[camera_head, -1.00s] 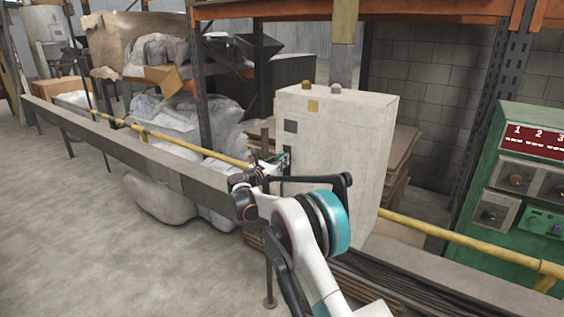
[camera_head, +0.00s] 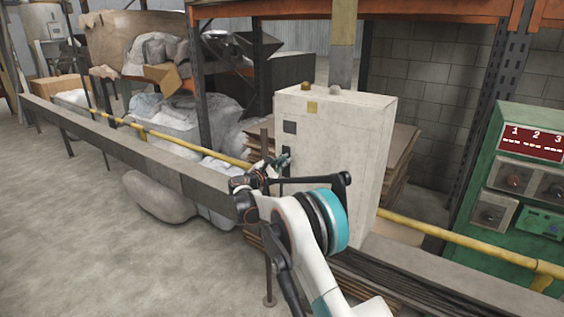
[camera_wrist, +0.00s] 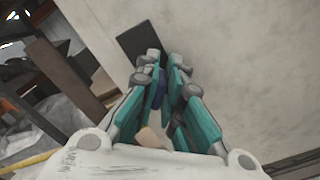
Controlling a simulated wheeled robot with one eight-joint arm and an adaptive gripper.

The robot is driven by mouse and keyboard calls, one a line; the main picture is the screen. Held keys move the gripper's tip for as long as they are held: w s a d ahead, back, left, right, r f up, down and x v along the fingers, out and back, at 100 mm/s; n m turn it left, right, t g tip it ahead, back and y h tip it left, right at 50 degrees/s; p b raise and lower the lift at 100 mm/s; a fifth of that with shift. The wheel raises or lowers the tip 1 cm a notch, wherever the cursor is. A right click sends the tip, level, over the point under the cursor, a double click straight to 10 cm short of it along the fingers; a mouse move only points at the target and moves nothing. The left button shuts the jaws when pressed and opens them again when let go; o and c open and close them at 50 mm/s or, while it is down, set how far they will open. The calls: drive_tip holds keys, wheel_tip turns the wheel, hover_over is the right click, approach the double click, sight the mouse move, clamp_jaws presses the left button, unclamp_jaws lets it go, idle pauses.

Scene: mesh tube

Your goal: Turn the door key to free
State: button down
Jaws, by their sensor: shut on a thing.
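The pale grey cabinet (camera_head: 345,150) stands upright behind the rail, with two dark plates on its left face. My gripper (camera_head: 284,160) is at the lower dark plate (camera_head: 287,168). In the wrist view my gripper (camera_wrist: 163,85) has its teal fingers closed on a small dark blue piece, apparently the door key (camera_wrist: 158,92), in front of the dark plate (camera_wrist: 140,42). The fingers cover most of the key, so its exact angle cannot be told. The cabinet door looks closed.
A long grey beam (camera_head: 130,150) and a yellow pipe (camera_head: 180,142) run past the cabinet. A green control panel (camera_head: 520,200) stands at the right. Shelving with wrapped bundles (camera_head: 165,50) is behind. The floor at the left is open.

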drive_tip(key=m, duration=0.5)
drive_tip(key=shift+s+d+f+m, duration=0.1)
drive_tip(key=shift+f+m, duration=0.05)
drive_tip(key=shift+m, duration=0.15)
drive_tip(key=shift+f+m+p, duration=0.2)
drive_tip(key=shift+m+p, duration=0.1)
drive_tip(key=shift+m, duration=1.8)
drive_tip(key=c, duration=1.7)
unclamp_jaws()
drive_tip(key=v, duration=1.2)
